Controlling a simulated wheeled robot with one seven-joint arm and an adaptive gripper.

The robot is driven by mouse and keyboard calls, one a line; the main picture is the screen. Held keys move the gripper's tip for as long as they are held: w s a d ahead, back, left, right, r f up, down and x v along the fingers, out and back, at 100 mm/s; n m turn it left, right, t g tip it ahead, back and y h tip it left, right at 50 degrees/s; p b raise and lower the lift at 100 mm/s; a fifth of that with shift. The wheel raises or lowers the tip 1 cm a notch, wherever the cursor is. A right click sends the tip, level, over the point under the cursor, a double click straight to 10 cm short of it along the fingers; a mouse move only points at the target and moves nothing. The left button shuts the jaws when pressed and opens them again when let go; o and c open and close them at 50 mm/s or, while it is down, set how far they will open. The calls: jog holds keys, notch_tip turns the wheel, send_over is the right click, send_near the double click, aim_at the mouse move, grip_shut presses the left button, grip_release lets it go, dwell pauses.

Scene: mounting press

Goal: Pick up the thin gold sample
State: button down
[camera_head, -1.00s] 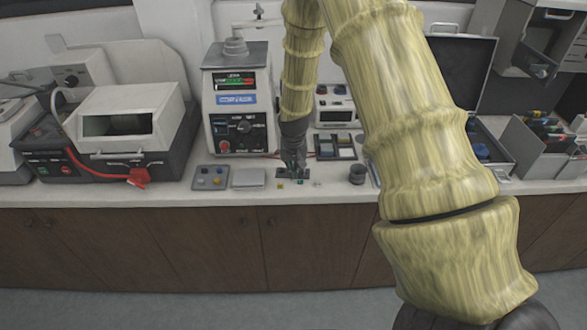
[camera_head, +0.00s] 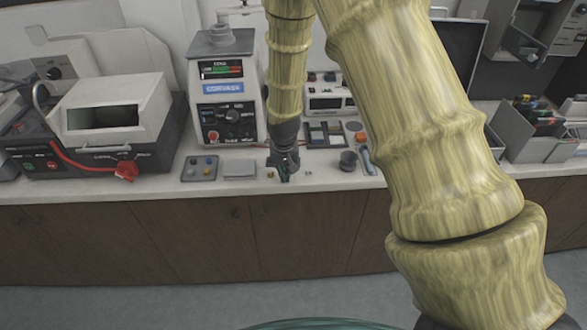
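A tiny gold piece (camera_head: 270,174) lies on the counter near its front edge, just left of my gripper's fingers. It is too small to tell how thin it is. My gripper (camera_head: 284,174) points down close to the counter top, right beside the gold piece. The fingers are small and dark in this view. I cannot tell whether they are open or shut, or whether anything is between them.
A grey tray with small coloured pieces (camera_head: 200,168) and a pale flat block (camera_head: 240,169) lie to the left. The mounting press (camera_head: 224,95) stands behind. A dark cup (camera_head: 348,161) and a compartment tray (camera_head: 325,135) are to the right.

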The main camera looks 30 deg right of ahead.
dwell(0.3)
